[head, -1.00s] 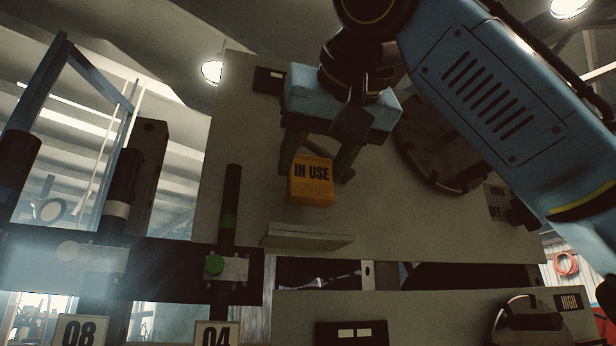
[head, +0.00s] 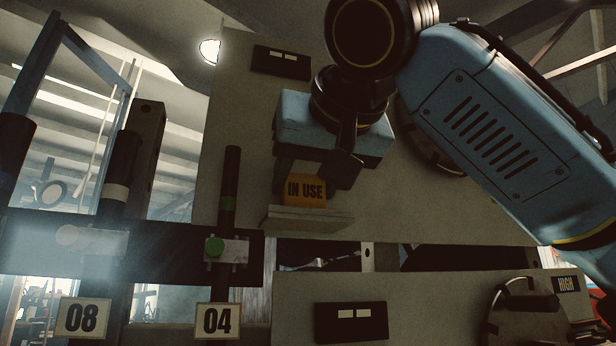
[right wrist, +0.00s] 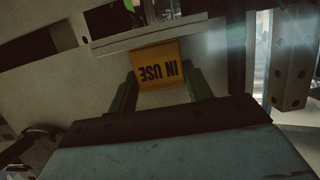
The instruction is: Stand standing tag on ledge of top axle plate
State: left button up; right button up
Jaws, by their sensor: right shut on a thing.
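The standing tag (head: 305,190) is a yellow-orange block lettered IN USE. In the head view it is upright, low over or on the ledge (head: 305,220) of the top axle plate (head: 440,215); I cannot tell if its base touches. My right gripper (head: 306,183) is shut on the tag from above, and its fingers are partly hidden. In the right wrist view the tag (right wrist: 158,66) is between the two green fingers (right wrist: 160,90), against the pale ledge (right wrist: 145,36), with its lettering upside down. My left gripper is not in view.
Plates marked 08 (head: 82,318) and 04 (head: 217,320) hang lower left. A lower panel (head: 430,310) with a HIGH dial is below. A round dark disc is partly behind my right arm.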

jog(key=o, duration=1)
jog(key=shift+c, duration=0.2)
jog(key=shift+r+p, duration=0.25)
jog(key=shift+p, duration=0.1)
jog(key=b+v, duration=0.3)
jog(key=v, duration=0.9)
